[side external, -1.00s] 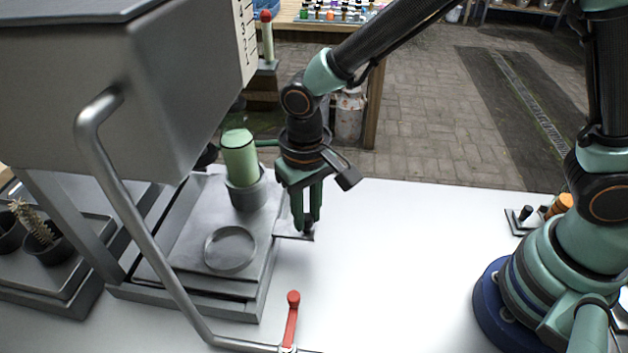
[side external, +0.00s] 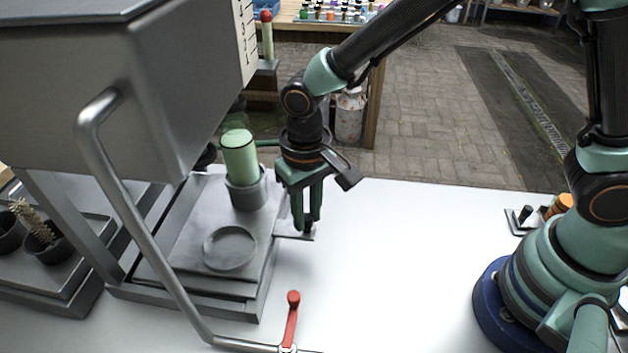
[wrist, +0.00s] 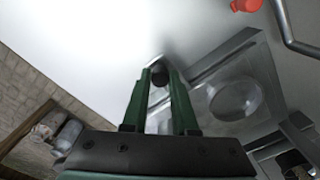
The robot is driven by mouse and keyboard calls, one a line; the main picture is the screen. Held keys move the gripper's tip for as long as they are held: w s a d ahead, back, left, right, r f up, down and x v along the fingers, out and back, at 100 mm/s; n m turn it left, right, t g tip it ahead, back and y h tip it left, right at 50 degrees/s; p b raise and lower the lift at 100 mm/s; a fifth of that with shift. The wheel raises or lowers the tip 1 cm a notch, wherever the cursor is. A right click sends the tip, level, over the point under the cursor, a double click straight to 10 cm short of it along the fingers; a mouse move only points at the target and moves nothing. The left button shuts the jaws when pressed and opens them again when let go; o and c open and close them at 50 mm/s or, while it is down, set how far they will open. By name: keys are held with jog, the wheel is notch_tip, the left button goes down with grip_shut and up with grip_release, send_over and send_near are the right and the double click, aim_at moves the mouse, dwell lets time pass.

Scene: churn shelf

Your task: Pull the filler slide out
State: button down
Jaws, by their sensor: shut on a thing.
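The filler slide (side external: 222,222) is a flat grey plate on the base of the filler machine. It has a round recess (side external: 230,249) at the front and a cup holder behind it with a green cylinder (side external: 240,158) standing upright. A small tab with a dark knob (side external: 308,228) sticks out from the slide's right side. My gripper (side external: 306,226) points down and is shut on this knob. In the wrist view the dark knob (wrist: 160,76) sits between my two green fingertips (wrist: 160,82), with the slide's round recess (wrist: 236,99) to the right.
The grey machine body (side external: 110,90) overhangs the slide at upper left. A bent metal handle (side external: 130,210) with a red-knobbed lever (side external: 292,310) stands in front. The white table (side external: 400,270) is clear to the right, up to a small dark tray (side external: 522,220) near my base.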

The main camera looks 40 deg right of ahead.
dwell(0.6)
jog(key=s+d, duration=0.9)
jog(key=shift+s+d, duration=0.2)
jog(key=shift+d, duration=0.1)
dwell(0.4)
jog(key=c, duration=0.7)
grip_release()
notch_tip(320, 180, up, 12)
jog(key=shift+r, duration=0.1)
